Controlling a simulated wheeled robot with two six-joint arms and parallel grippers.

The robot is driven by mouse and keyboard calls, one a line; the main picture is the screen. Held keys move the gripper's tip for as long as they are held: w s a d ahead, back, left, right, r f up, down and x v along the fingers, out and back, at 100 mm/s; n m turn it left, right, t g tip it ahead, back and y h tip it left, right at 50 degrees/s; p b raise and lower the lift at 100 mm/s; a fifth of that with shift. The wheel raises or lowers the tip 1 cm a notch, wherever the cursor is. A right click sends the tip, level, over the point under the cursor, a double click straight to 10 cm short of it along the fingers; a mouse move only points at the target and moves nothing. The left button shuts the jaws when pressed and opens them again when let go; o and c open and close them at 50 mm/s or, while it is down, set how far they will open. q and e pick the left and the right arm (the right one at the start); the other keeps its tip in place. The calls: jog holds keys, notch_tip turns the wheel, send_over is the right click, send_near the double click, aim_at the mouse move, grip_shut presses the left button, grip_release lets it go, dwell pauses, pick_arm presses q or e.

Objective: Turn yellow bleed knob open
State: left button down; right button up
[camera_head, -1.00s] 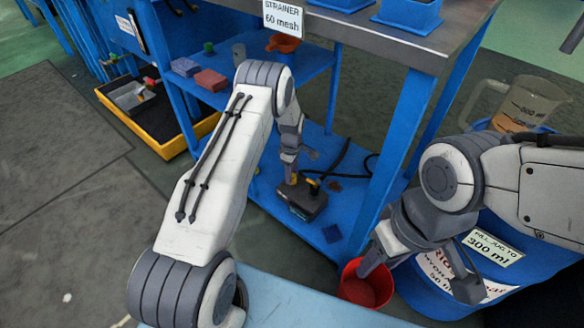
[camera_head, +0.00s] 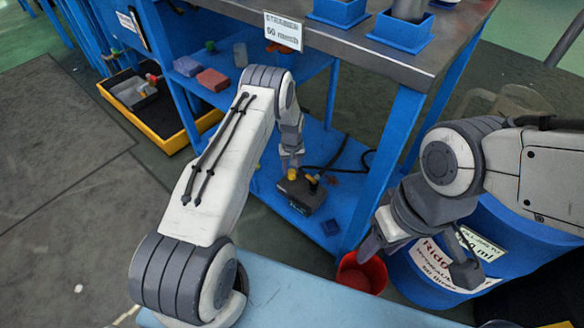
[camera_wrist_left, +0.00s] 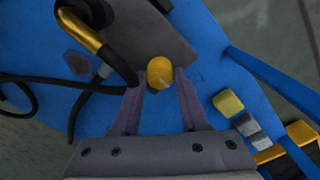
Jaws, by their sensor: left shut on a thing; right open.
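The yellow bleed knob (camera_head: 292,174) sits on a dark pump unit (camera_head: 302,194) on the blue lower shelf. In the left wrist view the round knob (camera_wrist_left: 160,73) shows between the fingertips, with a faint light mark on its face. My left gripper (camera_head: 291,160) reaches down to it and is shut on it; the fingers also show in the left wrist view (camera_wrist_left: 160,88). How far the knob is turned cannot be told. My right gripper (camera_head: 418,258) is open and empty, near the red bucket (camera_head: 362,274).
A brass-coloured fitting with black hoses (camera_wrist_left: 85,30) stands close beside the knob. Shelf posts (camera_head: 385,160) flank the right side. A blue drum (camera_head: 520,235) stands at the right. A yellow-edged tray (camera_head: 165,140) lies on the floor at left.

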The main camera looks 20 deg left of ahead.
pick_arm(q)
jog(key=m+p, duration=0.1)
jog(key=m, duration=1.1)
dwell(0.5)
jog(key=shift+c, duration=2.1)
grip_release()
